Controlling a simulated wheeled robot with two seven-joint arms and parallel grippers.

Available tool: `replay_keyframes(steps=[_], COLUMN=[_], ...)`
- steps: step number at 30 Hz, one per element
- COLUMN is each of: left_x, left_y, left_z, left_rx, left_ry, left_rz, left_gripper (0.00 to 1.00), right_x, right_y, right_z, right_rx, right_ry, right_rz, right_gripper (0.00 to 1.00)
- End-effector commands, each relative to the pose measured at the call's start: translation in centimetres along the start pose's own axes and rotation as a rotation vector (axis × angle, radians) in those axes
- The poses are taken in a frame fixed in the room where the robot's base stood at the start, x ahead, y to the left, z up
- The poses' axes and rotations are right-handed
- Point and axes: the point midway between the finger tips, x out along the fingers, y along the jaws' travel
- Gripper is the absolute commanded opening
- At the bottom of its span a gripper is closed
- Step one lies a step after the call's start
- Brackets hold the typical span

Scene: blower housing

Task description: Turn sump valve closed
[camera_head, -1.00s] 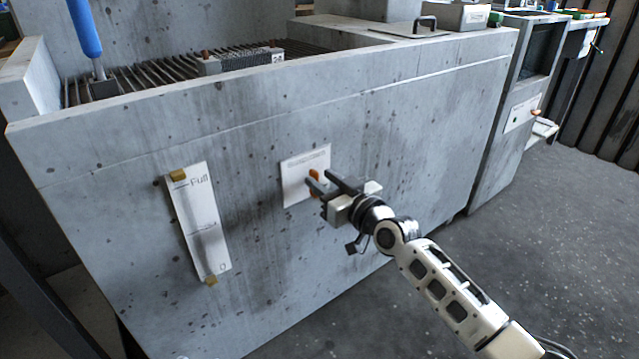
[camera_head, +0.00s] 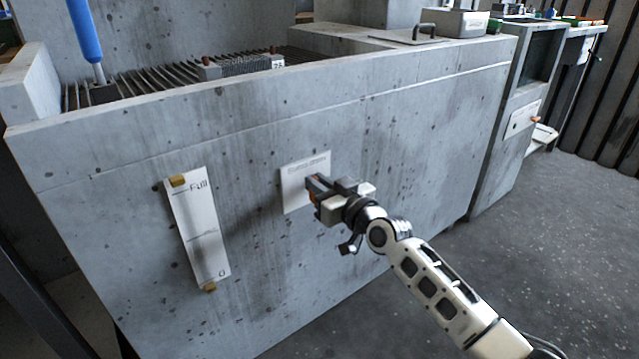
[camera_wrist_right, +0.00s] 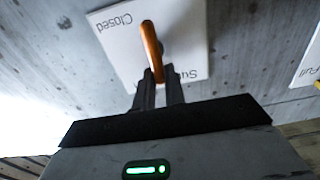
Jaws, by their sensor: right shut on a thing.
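The sump valve is an orange handle (camera_wrist_right: 152,45) standing out from a white label plate (camera_wrist_right: 122,62) on the concrete wall. In the right wrist view the plate carries the word "Closed" near one corner, seen upside down. My right gripper (camera_wrist_right: 158,84) is shut on the handle's end, with the fingers on either side of it. In the head view the right gripper (camera_head: 318,192) is against the label plate (camera_head: 293,180) and hides most of the handle. My left gripper is not in view.
A white level gauge (camera_head: 197,225) marked "Full" is on the wall to the left. A blue-handled tool (camera_head: 85,30) stands at the back left above the ribbed grate (camera_head: 130,84). Another panel (camera_head: 523,118) with a small orange part is at the right. The floor (camera_head: 560,240) at the right is clear.

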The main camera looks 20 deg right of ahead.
Motion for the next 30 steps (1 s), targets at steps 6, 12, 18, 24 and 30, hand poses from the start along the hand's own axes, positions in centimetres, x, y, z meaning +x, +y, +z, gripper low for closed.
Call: replay_keyframes(steps=[6,12,18,24,30], left_x=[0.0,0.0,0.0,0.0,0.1], left_y=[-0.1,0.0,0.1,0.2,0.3], left_z=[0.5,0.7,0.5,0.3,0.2], left_rx=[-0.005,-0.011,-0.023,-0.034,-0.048], left_ry=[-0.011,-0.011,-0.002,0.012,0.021], left_rz=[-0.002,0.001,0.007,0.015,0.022], left_gripper=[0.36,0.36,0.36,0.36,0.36], right_x=[0.0,0.0,0.0,0.0,0.0], right_y=[0.3,0.7,1.1,1.5,1.9], right_z=[0.1,0.2,0.4,0.7,1.0], right_rx=[0.102,0.266,0.457,0.649,0.840], right_ry=[0.000,0.000,-0.001,0.000,0.000], right_rz=[0.000,0.000,0.000,0.000,0.000], right_gripper=[0.00,0.00,0.00,0.00,0.00])
